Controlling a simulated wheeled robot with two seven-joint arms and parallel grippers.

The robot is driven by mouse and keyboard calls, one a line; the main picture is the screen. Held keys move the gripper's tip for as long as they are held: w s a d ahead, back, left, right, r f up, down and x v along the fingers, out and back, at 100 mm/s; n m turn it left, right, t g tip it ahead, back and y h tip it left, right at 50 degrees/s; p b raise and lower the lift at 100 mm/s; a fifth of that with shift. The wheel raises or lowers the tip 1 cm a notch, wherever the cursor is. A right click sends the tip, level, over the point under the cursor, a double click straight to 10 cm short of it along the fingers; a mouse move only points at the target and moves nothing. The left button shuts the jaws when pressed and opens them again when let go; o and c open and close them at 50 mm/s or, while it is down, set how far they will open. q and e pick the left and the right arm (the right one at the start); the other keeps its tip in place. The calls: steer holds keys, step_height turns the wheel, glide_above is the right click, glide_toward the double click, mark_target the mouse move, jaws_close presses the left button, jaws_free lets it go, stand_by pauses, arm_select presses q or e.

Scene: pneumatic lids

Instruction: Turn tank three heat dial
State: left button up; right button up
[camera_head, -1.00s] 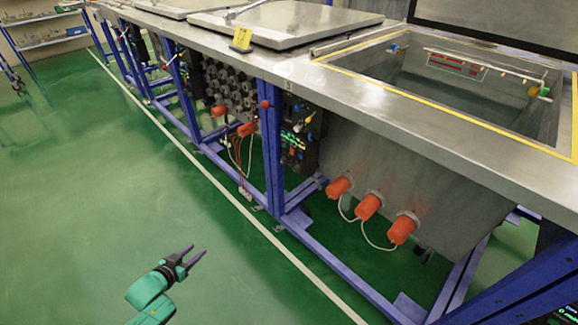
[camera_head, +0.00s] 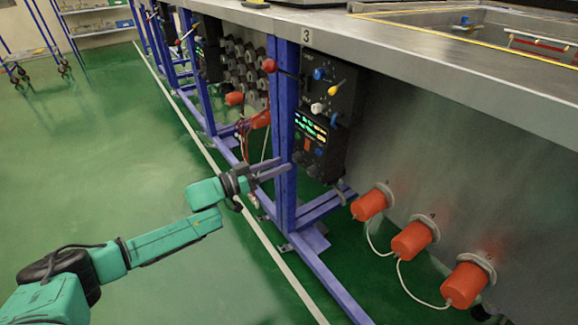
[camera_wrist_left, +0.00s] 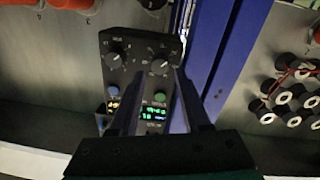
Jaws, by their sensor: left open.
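The tank three control panel (camera_head: 318,125) hangs under the edge marked 3, just right of a blue post. It has lit green displays (camera_head: 310,128) with dark dials below them. In the left wrist view the panel appears upside down, with two round dials, a left one (camera_wrist_left: 115,57) and a right one (camera_wrist_left: 160,65), and lit displays (camera_wrist_left: 154,113). Labels are too small to tell which dial is heat. My left gripper (camera_head: 288,168) is open and empty, near the post and the panel's lower part. In the wrist view its fingertips (camera_wrist_left: 159,70) flank the right dial; contact cannot be told.
The blue post (camera_head: 283,110) stands close beside the panel. Orange heater caps (camera_head: 411,239) with white cables stick out of the tank side to the right. A red-knobbed lever (camera_head: 270,66) juts out near the post.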

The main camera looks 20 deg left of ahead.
mark_target(294, 159)
arm_select(q)
steer(key=x, duration=0.3)
steer(key=shift+w+d, duration=0.3)
jaws_close()
arm_select(e)
steer(key=shift+w+a+f+t+y, duration=0.2)
steer(key=shift+a+f+t, duration=0.1)
steer(key=shift+a, duration=0.2)
steer(key=shift+w+a+f+t+y, duration=0.2)
steer(key=shift+a+t, duration=0.1)
steer(key=shift+a, duration=0.2)
arm_select(q)
steer(key=shift+m, duration=0.3)
arm_select(e)
steer(key=shift+s+d+r, duration=0.1)
steer(key=shift+s, duration=0.05)
